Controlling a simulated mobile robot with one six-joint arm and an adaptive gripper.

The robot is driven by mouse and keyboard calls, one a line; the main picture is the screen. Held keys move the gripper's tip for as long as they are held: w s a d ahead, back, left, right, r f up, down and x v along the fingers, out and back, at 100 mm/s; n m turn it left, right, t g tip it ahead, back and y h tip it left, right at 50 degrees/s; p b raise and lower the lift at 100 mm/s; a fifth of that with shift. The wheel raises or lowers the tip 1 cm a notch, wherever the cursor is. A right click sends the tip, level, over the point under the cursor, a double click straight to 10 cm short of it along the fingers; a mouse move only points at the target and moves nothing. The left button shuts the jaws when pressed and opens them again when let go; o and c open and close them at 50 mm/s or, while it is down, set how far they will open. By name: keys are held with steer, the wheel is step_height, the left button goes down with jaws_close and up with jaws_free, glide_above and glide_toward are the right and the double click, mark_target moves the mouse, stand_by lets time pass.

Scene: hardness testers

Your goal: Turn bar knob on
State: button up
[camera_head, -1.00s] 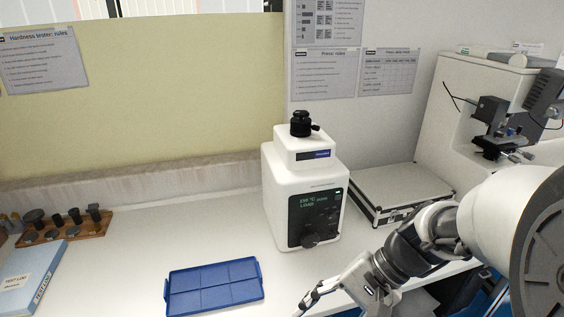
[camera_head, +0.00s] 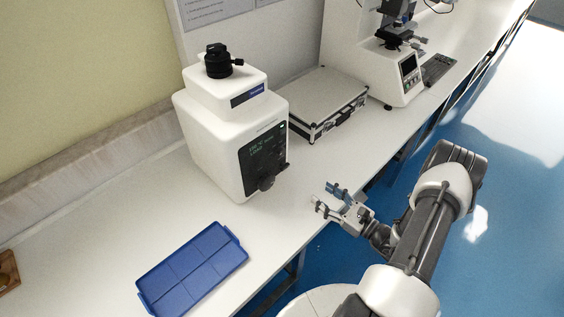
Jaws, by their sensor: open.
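The bar knob (camera_head: 266,182) is a dark knob low on the black front panel (camera_head: 262,158) of a white machine. The panel shows green text and a small green light near its upper right corner. My gripper (camera_head: 325,197) is open and empty. It is to the right of the knob and apart from it, near the front edge of the white bench. The exact turn of the knob is too small to tell.
A blue divided tray (camera_head: 194,268) lies on the bench (camera_head: 112,230) in front of the machine. A silver case (camera_head: 322,102) stands behind to the right, and another white instrument (camera_head: 397,82) beyond it. Blue floor (camera_head: 480,200) lies to the right.

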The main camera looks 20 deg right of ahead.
mark_target(286, 167)
steer(key=shift+d+f, duration=0.15)
steer(key=shift+f, duration=0.15)
steer(key=shift+w, duration=0.3)
steer(key=b+x, duration=0.3)
steer(key=x, duration=1.3)
steer(key=shift+w, duration=0.25)
steer(key=shift+c, duration=0.6)
steer(key=shift+m, duration=0.3)
steer(key=c, duration=0.9)
